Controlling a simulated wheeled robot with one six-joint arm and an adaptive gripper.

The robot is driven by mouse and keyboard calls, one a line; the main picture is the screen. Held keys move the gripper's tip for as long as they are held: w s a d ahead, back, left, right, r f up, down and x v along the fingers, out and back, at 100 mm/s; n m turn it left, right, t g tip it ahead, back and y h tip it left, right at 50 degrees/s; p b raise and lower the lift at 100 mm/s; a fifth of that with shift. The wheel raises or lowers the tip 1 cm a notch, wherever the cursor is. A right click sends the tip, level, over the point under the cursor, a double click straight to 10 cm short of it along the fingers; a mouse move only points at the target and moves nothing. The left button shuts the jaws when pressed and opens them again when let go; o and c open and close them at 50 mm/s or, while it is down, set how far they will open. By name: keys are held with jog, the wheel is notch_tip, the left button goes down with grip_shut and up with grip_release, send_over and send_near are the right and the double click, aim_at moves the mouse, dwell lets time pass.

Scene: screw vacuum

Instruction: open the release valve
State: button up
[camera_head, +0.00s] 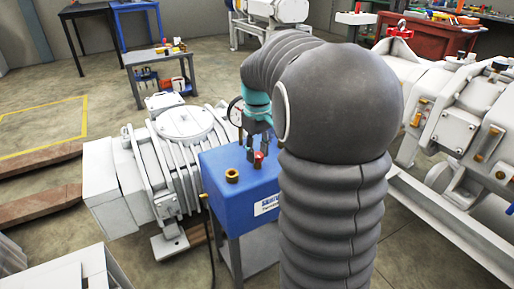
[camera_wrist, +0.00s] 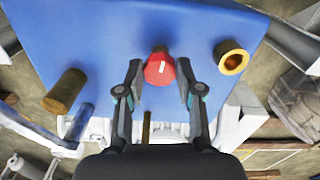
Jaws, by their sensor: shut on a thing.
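The release valve appears to be the red knob (camera_wrist: 160,69) with a short white mark, on top of a blue box (camera_wrist: 105,35). In the head view the red knob (camera_head: 259,158) shows at the box's (camera_head: 225,203) top, right below my gripper (camera_head: 258,146). In the wrist view my gripper (camera_wrist: 158,75) has one finger on each side of the knob and is shut on it. The white mark runs roughly up and down in the wrist view. My arm hides part of the box in the head view.
A brass fitting (camera_head: 231,176) stands on the blue box near the knob; a brass cylinder (camera_wrist: 65,91) and brass ring (camera_wrist: 232,60) flank it in the wrist view. A gauge (camera_head: 235,112) is close behind my gripper. White pump machines (camera_head: 178,130) stand left and right.

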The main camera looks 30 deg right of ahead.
aim_at(257, 155)
jog(key=shift+n, duration=0.7)
jog(key=o, duration=1.2)
jog(key=shift+c, duration=0.2)
jog(key=shift+r, duration=0.1)
notch_tip(257, 155, up, 12)
